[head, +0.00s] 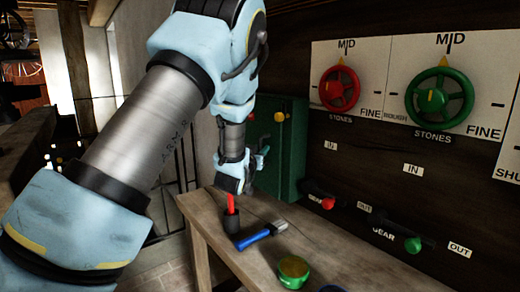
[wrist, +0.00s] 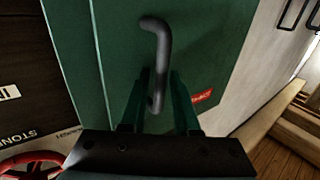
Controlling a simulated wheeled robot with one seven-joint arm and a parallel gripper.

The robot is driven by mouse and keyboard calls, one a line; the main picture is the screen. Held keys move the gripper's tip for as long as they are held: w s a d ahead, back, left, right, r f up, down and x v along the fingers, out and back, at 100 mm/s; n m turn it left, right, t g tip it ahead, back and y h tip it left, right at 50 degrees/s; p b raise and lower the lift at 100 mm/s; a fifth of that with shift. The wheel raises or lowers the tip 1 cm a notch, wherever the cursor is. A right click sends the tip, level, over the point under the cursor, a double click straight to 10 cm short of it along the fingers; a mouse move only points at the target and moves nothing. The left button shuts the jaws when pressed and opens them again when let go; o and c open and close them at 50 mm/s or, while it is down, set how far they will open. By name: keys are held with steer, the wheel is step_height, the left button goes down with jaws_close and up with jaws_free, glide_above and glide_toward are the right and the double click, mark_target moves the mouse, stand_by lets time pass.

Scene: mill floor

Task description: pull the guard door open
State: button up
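The guard door is the front of a green cabinet (head: 290,150) on the dark wall; its green face (wrist: 205,40) fills much of the wrist view and looks shut. A bent dark bar handle (wrist: 158,45) stands out from it. My gripper (wrist: 160,85) has one finger on each side of the handle's lower part. The fingers look apart, with a visible gap at least on the right side; contact is not clear. In the head view my gripper (head: 250,172) is in front of the cabinet, and the handle is hidden there.
A wooden bench (head: 252,262) below holds a dark cup with a red item (head: 230,222), a blue-handled brush (head: 260,235) and a green-rimmed tin (head: 293,272). Red (head: 339,88) and green (head: 439,95) handwheels are on the wall to the right, with levers below.

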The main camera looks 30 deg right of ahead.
steer(key=shift+c, duration=0.3)
jaws_close()
stand_by(1.1)
